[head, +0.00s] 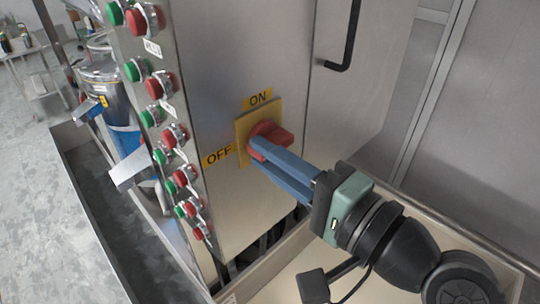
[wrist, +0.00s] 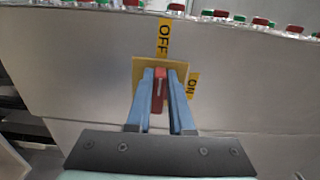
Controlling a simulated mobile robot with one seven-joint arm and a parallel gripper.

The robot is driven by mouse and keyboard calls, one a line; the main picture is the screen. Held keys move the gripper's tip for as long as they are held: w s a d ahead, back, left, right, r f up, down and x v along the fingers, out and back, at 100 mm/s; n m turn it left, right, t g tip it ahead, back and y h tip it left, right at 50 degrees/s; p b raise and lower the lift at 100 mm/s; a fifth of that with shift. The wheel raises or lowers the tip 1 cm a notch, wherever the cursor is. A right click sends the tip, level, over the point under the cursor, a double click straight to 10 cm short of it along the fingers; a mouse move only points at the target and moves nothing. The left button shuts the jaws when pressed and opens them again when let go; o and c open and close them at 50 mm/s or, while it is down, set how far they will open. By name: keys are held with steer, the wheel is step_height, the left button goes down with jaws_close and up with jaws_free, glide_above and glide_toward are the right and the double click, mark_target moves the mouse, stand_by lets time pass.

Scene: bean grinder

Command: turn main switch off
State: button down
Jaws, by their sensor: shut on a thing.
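The red main switch (head: 272,131) sits on a yellow square plate (head: 243,128) on the front of a steel cabinet. An ON label (head: 258,98) is above the plate and an OFF label (head: 217,155) is at its left. My gripper (head: 258,152) is at the switch, its blue fingers shut on the red handle. In the wrist view the handle (wrist: 158,92) stands between the two fingertips (wrist: 160,75), roughly in line with the OFF label (wrist: 163,40); the ON label (wrist: 193,86) is at the right. The fingers hide part of the handle.
Red and green push buttons (head: 165,85) line the cabinet's left edge. A black door handle (head: 347,40) is at the upper right. A raised ledge (head: 400,210) runs below my arm. A steel vessel (head: 110,95) stands behind at the left.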

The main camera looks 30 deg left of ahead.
steer(key=c, duration=0.8)
jaws_free()
steer(key=b+v, duration=0.2)
steer(key=v, duration=1.1)
steer(key=shift+b, duration=0.35)
steer(key=w+r+t+h, duration=0.7)
steer(key=w+r+t, duration=0.1)
steer(key=w+t, duration=0.3)
steer(key=s+d+r+n+t+h, duration=0.1)
steer(key=s+r+t+h, duration=0.3)
steer(key=r, duration=0.4)
steer(key=s+d+r+n+t+h, duration=0.1)
steer(key=s+r+n+t+h, duration=0.1)
steer(key=s+r+t+h, duration=0.2)
step_height(320, 180, up, 5)
steer(key=shift+s+f+n+t+h, duration=0.15)
steer(key=shift+s+n+t+h, duration=0.25)
steer(key=shift+t+h, duration=0.65)
